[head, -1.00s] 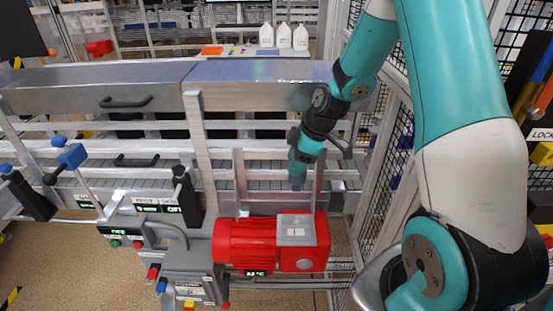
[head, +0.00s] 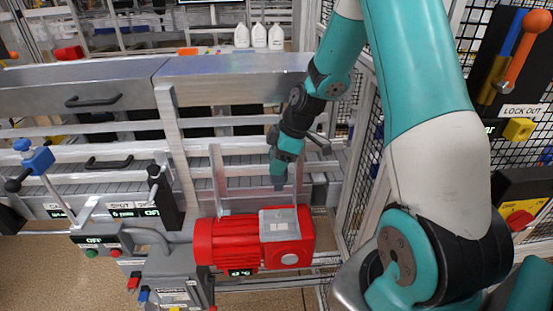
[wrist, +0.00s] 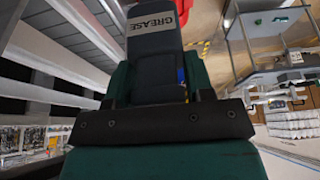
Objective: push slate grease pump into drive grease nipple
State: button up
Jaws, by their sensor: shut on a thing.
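The slate grease pump (wrist: 152,50) is in my gripper in the wrist view, its GREASE label facing the camera. My gripper (wrist: 157,88) is shut on it, with green fingers on both sides. In the head view my gripper (head: 284,168) hangs above the drive, and the pump's dark end (head: 279,183) points down below it. The red drive (head: 252,240) with its grey-topped gearbox lies below. The pump's end appears above the back of the drive, but I cannot tell the exact gap. I cannot make out the grease nipple.
A grey conveyor frame (head: 235,66) with rails runs behind the drive. A mesh fence stands right of it. A lever with a blue block (head: 38,160) and switch boxes stand at the left. A lock-out panel (head: 520,110) is at the far right. White bottles (head: 259,37) stand at the back.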

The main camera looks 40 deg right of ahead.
jog(key=shift+f+b, duration=3.15)
jog(key=shift+f, duration=1.05)
jog(key=shift+f+b, duration=0.25)
jog(key=shift+b, duration=0.1)
jog(key=shift+f+b, duration=1.1)
jog(key=shift+f, duration=0.2)
jog(key=o, duration=1.3)
jog(key=shift+o, duration=0.2)
jog(key=shift+r, duration=0.1)
jog(key=b+v, duration=0.1)
jog(key=v, duration=1.6)
notch_tip(320, 180, up, 2)
jog(key=m+g, duration=0.1)
send_over(277, 184)
jog(key=s+a, duration=0.6)
jog(key=a, duration=0.4)
jog(key=s+a+m+g, duration=0.1)
jog(key=s+a+m, duration=0.2)
jog(key=s+a, duration=0.8)
jog(key=s, duration=0.3)
jog(key=shift+s+a+f+g, duration=0.2)
jog(key=shift+s+a+g, duration=0.05)
jog(key=shift+a+g, duration=0.1)
